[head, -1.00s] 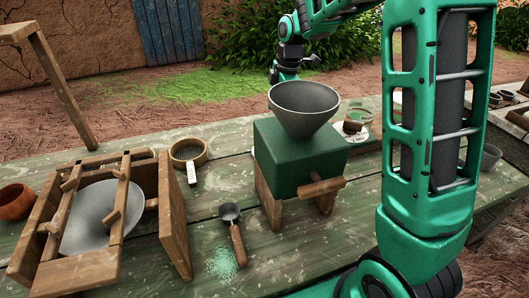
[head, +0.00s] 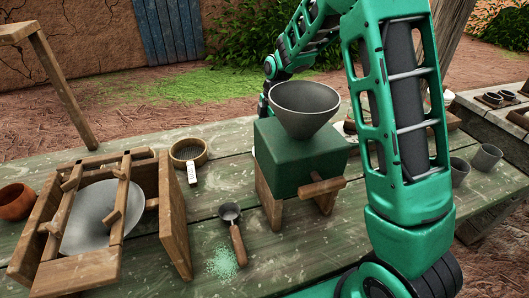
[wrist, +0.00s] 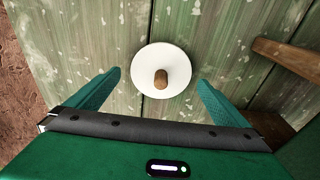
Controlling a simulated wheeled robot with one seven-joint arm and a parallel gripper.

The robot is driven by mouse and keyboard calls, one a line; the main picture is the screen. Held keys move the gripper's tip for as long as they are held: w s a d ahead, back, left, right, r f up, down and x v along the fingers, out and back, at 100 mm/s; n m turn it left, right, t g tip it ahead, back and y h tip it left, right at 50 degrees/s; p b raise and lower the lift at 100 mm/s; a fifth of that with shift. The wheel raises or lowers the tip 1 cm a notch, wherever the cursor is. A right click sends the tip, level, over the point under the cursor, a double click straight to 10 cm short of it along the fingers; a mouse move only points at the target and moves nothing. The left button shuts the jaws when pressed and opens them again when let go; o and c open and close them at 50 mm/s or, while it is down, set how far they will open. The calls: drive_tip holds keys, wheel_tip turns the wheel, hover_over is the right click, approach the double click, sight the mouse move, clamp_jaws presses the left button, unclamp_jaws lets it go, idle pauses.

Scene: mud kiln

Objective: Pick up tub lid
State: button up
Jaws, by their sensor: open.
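The tub lid (wrist: 150,58) is a round white disc with a short wooden knob (wrist: 160,79) at its middle. In the wrist view it lies on the weathered green planks, just beyond my gripper. My gripper (wrist: 159,77) is open and empty, with one finger on each side of the knob's line. The fingertips appear to be above the lid and apart from it. In the head view the lid and my gripper are hidden behind the green box with the funnel and my own arm.
A green box (head: 290,165) with a grey funnel (head: 304,105) stands at the table's middle. Left of it are a sieve (head: 188,152), a scoop (head: 235,235) and a wooden frame with a bowl (head: 88,220). Grey cups (head: 486,158) stand at right. A wooden bar (wrist: 288,57) lies right in the wrist view.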

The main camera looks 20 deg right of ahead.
drive_tip(key=shift+a+f, duration=0.1)
drive_tip(key=shift+f, duration=0.7)
drive_tip(key=shift+c, duration=0.3)
drive_tip(key=c, duration=1)
drive_tip(key=shift+o, duration=0.2)
wheel_tip(320, 180, up, 10)
drive_tip(key=w+d+f+m+h, duration=0.1)
drive_tip(key=w+d+m, duration=0.1)
drive_tip(key=m, duration=0.8)
drive_tip(key=w+d+f+m+t, duration=0.1)
drive_tip(key=d+m, duration=0.3)
drive_tip(key=m, duration=0.7)
drive_tip(key=shift+w+f+h, duration=0.3)
drive_tip(key=shift+w+h, duration=0.05)
drive_tip(key=shift+h, duration=0.05)
